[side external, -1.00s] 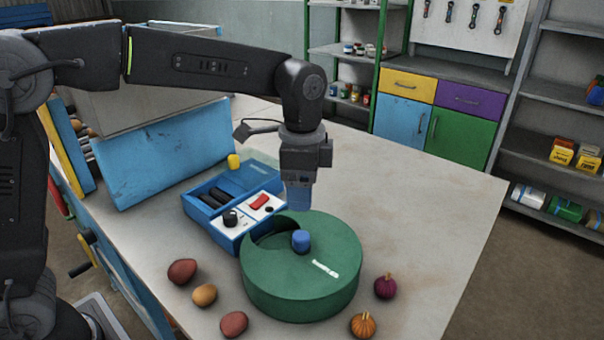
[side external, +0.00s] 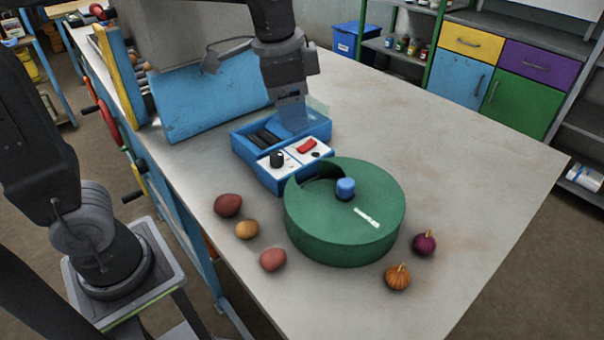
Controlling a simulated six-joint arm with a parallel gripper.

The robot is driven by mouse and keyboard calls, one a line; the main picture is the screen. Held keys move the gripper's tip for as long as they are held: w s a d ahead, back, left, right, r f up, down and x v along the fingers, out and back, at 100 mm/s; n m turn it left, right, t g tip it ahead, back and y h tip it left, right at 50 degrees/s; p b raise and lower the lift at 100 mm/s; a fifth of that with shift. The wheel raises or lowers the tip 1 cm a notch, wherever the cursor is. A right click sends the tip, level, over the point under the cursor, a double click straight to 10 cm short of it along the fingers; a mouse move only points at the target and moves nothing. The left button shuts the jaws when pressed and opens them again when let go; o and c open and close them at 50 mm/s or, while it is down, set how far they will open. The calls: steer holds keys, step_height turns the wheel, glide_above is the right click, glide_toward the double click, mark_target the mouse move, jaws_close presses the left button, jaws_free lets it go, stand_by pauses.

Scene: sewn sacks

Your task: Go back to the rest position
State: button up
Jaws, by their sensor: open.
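My gripper (side external: 292,122) points down above the back part of a blue control box (side external: 277,180), behind the green drum. Its blue fingers hide part of the box, and the gap between them is hard to see. Nothing shows held in it. The round green drum (side external: 345,235) stands on the table with a blue knob (side external: 345,188) on top, apart from my gripper. A purple gathered sack (side external: 424,243) and an orange one (side external: 397,277) lie to the drum's right and front. My gripper's exact height over the box cannot be told.
Three rounded lumps, dark red (side external: 228,205), tan (side external: 247,229) and pink-red (side external: 272,259), lie left of the drum. A blue slanted panel (side external: 205,103) stands behind the box at left. The table's right side (side external: 480,170) is clear. Cabinets (side external: 505,75) stand beyond.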

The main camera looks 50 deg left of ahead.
steer(key=s+a+f+n+t, duration=0.1)
steer(key=s+a+f+n, duration=0.1)
steer(key=s, duration=0.4)
steer(key=s+a+f+n+t, duration=0.2)
steer(key=s+a+n, duration=0.2)
steer(key=s, duration=0.2)
steer(key=shift+s+f+n, duration=0.3)
steer(key=shift+s+n, duration=0.05)
steer(key=shift+n, duration=0.05)
steer(key=shift+d, duration=0.1)
steer(key=shift+c, duration=0.2)
